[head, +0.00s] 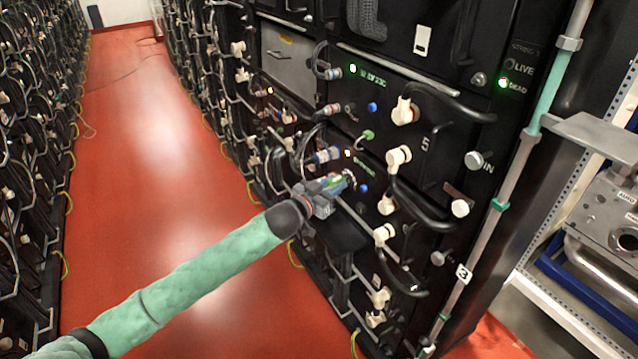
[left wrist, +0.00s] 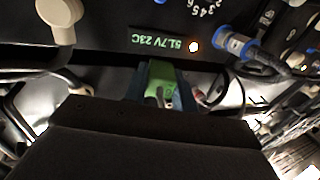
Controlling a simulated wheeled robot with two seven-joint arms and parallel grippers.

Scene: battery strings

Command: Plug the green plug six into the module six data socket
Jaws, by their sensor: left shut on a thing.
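My left gripper (head: 338,187) is shut on the green plug (head: 334,181), close in front of the rack's module face. In the left wrist view the green plug (left wrist: 163,78) sits between the two blue-grey fingers (left wrist: 163,90), with a dark module front beyond it. I cannot tell whether the plug touches the module, and I cannot make out the module six data socket; the gripper may hide it. In the head view another green plug (head: 366,135) is on the module above. My right gripper is not in view.
White power connectors (head: 398,156) with black cables stick out to the right of the gripper. A blue-collared cable plug (head: 326,155) is close at upper left; it also shows in the left wrist view (left wrist: 235,48).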

